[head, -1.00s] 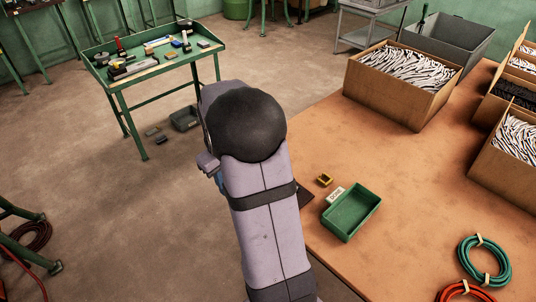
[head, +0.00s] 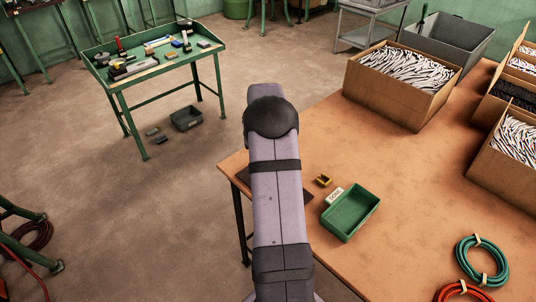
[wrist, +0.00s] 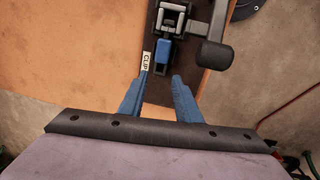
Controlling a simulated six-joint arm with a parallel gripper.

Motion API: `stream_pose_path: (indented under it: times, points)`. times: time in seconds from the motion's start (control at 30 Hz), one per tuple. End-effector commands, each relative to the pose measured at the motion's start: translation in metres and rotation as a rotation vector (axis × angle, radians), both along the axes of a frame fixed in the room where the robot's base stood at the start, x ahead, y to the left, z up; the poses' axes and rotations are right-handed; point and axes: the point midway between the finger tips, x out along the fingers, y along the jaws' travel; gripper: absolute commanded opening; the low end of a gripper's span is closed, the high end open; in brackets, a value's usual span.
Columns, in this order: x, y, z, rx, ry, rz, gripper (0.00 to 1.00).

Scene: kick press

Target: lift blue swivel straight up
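A small blue piece (wrist: 163,50), which looks like the blue swivel, sits in a dark metal fixture (wrist: 172,20) at the top middle of the wrist view. My gripper (wrist: 161,76) has two blue fingers spread apart with a gap between them. The fingertips are just below the blue piece in the picture, and nothing shows between them. I cannot tell their height relative to it. In the head view my arm hides the gripper, the fixture and the blue piece.
A dark lever with a thick knob (wrist: 215,54) stands right of the fixture.

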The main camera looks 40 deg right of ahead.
Motion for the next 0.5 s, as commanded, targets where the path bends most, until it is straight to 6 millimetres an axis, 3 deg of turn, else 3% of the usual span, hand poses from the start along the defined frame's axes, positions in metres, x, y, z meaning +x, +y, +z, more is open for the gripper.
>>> stream_pose_path:
  times: [0.3,0.5]
  points:
    - [0.000,-0.004,-0.036,0.002,0.002,-0.001,0.30]
    - [0.000,-0.006,-0.048,0.001,0.000,-0.001,0.30]
